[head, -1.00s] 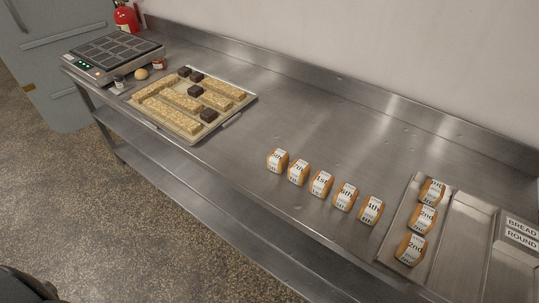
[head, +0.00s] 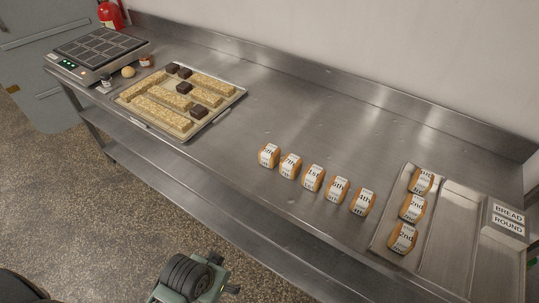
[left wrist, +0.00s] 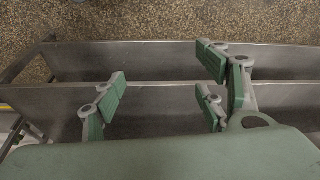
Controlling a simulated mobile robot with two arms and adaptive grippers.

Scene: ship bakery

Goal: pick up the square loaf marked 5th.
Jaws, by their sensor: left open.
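A row of small square loaves with white printed bands stands on the steel counter. The leftmost loaf (head: 269,155) has a band ending in "th", and its number is too small to read surely; it may be 5th. To its right stand loaves that seem to read 7th (head: 290,165), 1st (head: 313,177), 6th or 5th (head: 337,189) and 4th (head: 362,201). My left gripper (left wrist: 160,76) is open and empty in the left wrist view, with the table's steel edges and floor beyond it. In the head view my left arm shows at the bottom, well apart from the loaves.
A tray (head: 385,229) at the right holds more loaves, two reading 2nd. A sign (head: 508,215) reads BREAD and ROUND. The counter's middle is clear.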

